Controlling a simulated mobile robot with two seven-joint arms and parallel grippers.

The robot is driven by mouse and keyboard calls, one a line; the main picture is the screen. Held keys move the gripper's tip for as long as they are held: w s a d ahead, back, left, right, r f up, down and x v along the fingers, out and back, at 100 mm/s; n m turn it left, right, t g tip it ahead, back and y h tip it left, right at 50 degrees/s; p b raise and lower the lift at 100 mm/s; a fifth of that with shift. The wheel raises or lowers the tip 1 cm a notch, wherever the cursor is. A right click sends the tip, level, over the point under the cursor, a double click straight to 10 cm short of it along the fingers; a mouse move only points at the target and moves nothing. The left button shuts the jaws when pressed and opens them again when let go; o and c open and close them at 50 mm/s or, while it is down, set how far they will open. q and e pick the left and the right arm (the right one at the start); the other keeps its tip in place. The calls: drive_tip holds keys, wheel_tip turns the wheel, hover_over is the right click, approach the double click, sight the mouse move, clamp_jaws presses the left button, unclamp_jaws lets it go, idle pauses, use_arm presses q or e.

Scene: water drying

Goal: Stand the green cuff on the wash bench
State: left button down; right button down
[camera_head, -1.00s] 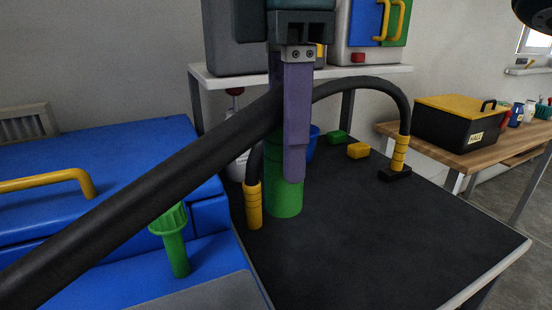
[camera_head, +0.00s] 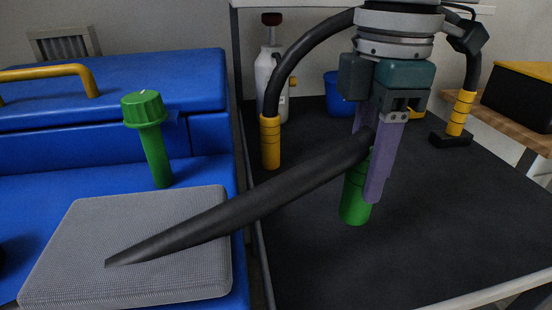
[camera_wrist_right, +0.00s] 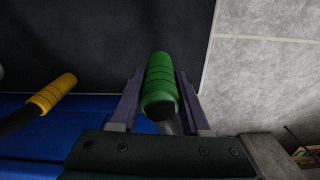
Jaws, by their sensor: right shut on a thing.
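The green cuff (camera_head: 355,195) is upright, low over the black-topped bench (camera_head: 450,210). My right gripper (camera_head: 370,178) is shut on it, a purple finger on either side. A thick black hose (camera_head: 250,208) runs from the cuff's top down to the left. I cannot tell whether the cuff's lower end touches the bench. In the right wrist view the green cuff (camera_wrist_right: 160,85) sits between the purple fingers, near the bench's pale edge. My left gripper is not in view.
A yellow-cuffed hose (camera_head: 270,142) arches over the bench to another yellow cuff (camera_head: 460,112) on a black foot. A blue machine (camera_head: 130,100) with a green knob (camera_head: 150,130) and grey pad (camera_head: 140,240) is at left. The bench's front right is clear.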

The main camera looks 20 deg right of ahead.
sight(357, 210)
wheel_tip(357, 210, down, 6)
drive_tip(key=shift+f+b, duration=0.1)
drive_tip(key=shift+b, duration=0.75)
drive_tip(key=shift+f, duration=0.2)
drive_tip(key=shift+f, duration=0.1)
drive_tip(key=shift+c, duration=1.9)
unclamp_jaws()
